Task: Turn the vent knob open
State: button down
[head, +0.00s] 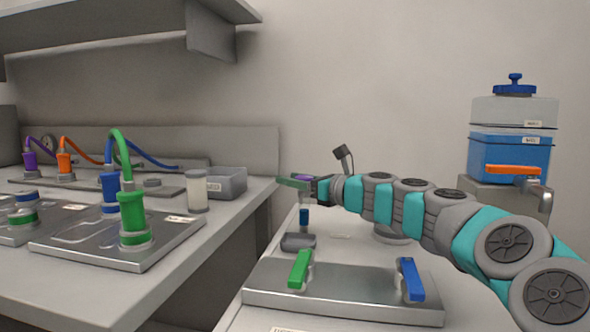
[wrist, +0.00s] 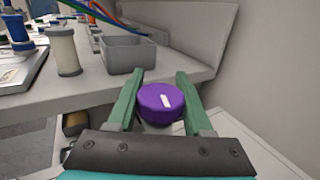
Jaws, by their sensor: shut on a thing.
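The vent knob, a round purple cap with a short white mark on its top, shows in the wrist view (wrist: 155,108). The mark lies slightly slanted there. My gripper (wrist: 160,88) has its two green fingers on either side of the knob and is shut on it. In the head view my gripper (head: 290,183) is at the end of the arm reaching left, with only a sliver of the purple knob (head: 304,178) visible. The knob sits above a small stand with a blue-banded post (head: 304,220). The contact faces are partly hidden.
A grey bin (head: 228,182) and a white jar (head: 197,192) stand on the left bench close by. A metal plate with green (head: 300,268) and blue (head: 410,279) handles lies below my arm. A blue liquid tank (head: 510,158) stands at right.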

jog(key=shift+s+a+n+g+y+p, duration=0.2)
jog(key=shift+n+g+y+p, duration=0.5)
jog(key=shift+g+p, duration=0.35)
jog(key=shift+s+a+n+g+y+p, duration=0.15)
jog(key=shift+n+g+y+p, duration=0.45)
jog(key=shift+n+g+p, duration=0.35)
jog(key=shift+d, duration=0.1)
jog(key=shift+c, duration=1.5)
grip_release()
jog(key=v, duration=0.7)
jog(key=shift+s+d, duration=0.2)
jog(key=shift+d, duration=0.15)
